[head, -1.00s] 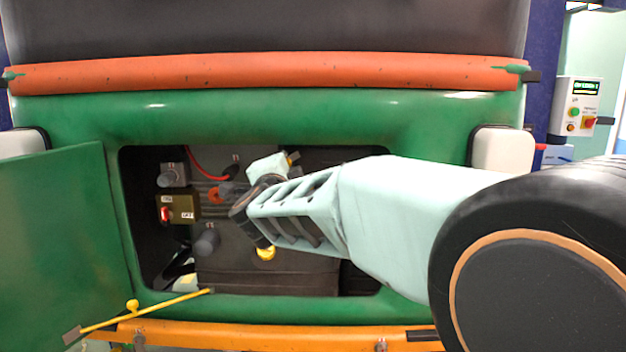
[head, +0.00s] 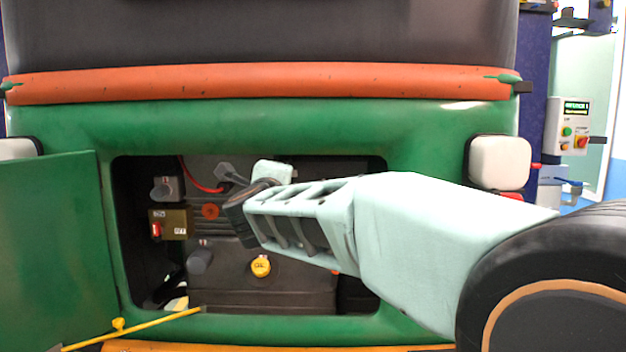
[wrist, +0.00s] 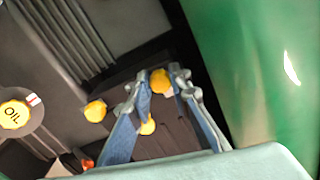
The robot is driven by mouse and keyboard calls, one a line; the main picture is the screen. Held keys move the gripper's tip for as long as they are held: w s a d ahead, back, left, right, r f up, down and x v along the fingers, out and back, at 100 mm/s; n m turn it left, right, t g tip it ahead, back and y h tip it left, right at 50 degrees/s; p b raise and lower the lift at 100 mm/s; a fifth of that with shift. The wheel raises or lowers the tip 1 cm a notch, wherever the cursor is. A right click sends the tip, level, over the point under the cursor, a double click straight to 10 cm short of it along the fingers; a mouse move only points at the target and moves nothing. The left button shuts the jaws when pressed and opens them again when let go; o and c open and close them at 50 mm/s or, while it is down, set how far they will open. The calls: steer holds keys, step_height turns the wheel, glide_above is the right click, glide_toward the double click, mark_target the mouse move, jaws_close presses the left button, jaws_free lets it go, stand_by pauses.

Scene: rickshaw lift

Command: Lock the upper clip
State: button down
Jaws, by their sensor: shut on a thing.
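In the wrist view, my gripper (wrist: 158,78) has its two blue fingers close around a yellow piece (wrist: 160,84), which I take for the upper clip's end; the rest of the clip is hidden or too small to tell. Two more yellow pieces (wrist: 95,111) (wrist: 148,125) show lower, beside and between the fingers, apart from the tips. In the head view my arm reaches from the right into the open compartment, and its wrist hides the fingertips and the clip.
The green body (head: 260,125) frames the compartment, with its green door (head: 55,240) open at left. A yellow oil cap (head: 261,266), a switch box (head: 173,224) and grey knobs (head: 199,262) are inside. A yellow rod (head: 150,325) crosses the lower left corner.

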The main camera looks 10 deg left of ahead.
stand_by(0.3)
steer(key=c, duration=1.8)
jaws_free()
steer(key=shift+o, duration=0.2)
steer(key=shift+s, duration=0.1)
steer(key=v, duration=0.7)
steer(key=shift+s, duration=0.2)
